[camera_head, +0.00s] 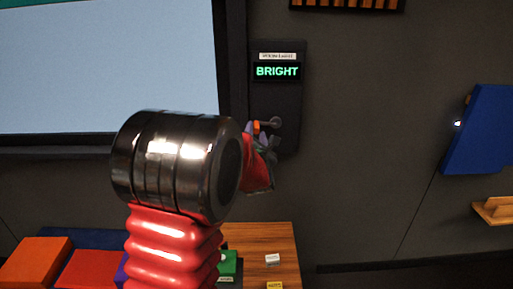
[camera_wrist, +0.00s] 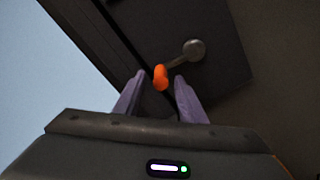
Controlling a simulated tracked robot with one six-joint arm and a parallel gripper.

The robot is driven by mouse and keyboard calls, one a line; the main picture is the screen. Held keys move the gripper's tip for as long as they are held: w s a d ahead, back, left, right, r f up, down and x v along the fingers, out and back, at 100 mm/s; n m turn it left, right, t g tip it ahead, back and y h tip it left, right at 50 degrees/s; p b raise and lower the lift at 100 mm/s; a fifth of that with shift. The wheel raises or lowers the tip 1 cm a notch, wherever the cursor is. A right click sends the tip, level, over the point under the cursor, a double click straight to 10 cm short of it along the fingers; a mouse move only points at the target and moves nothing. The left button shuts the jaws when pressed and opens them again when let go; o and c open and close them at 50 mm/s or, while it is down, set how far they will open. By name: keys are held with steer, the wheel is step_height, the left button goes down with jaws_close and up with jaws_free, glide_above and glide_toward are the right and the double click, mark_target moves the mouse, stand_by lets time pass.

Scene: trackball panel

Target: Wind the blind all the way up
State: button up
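The crank panel (camera_head: 287,105) is a dark upright plate on the wall, with a lit green display (camera_head: 277,71) reading BRIGHT. Its crank (camera_head: 273,123) has a grey arm and an orange knob (camera_head: 257,127); in the wrist view the knob (camera_wrist: 160,77) hangs at the lower left end of the crank arm (camera_wrist: 186,56). My gripper (camera_head: 253,131) is at the knob, partly hidden behind my arm. In the wrist view its two purple fingers (camera_wrist: 157,84) are apart, with the knob between their tips and a gap beside it. A thin green strip (camera_head: 60,3), perhaps the blind, shows above the bright window (camera_head: 100,65).
A wooden table (camera_head: 262,245) stands below, with small labelled blocks (camera_head: 272,259) and a green box (camera_head: 228,262). Orange and red blocks (camera_head: 36,262) lie at lower left. A blue panel (camera_head: 480,130) and a wooden shelf (camera_head: 494,211) are at right.

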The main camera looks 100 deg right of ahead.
steer(key=v, duration=1)
steer(key=shift+a, duration=0.3)
